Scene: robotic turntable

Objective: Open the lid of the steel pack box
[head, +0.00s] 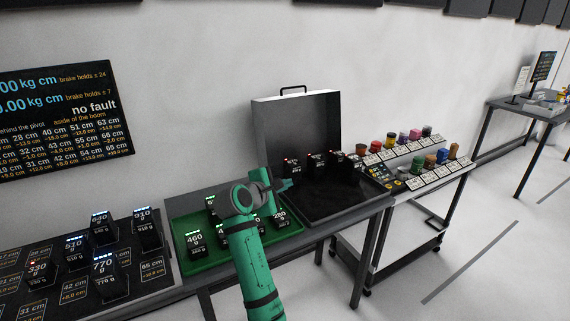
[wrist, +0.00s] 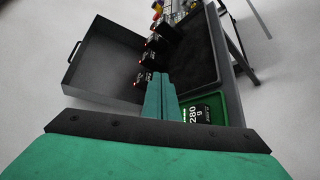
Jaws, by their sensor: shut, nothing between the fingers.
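The steel pack box (head: 345,219) sits on the grey table in the head view. Its grey lid (head: 297,125) stands upright at the back, raised off the box, with a dark handle (head: 293,90) on its top edge. The dark interior of the box is exposed. In the wrist view the lid (wrist: 105,62) is at the upper left, and the box interior (wrist: 190,50) is to its right. Contact with the box cannot be told.
Several black blocks (head: 316,163) stand in the box near the lid. A green tray (head: 184,262) with several weights lies left of it, partly behind my arm. More weights stand on a dark board (head: 60,288). A rack of coloured jars (head: 403,135) is at right.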

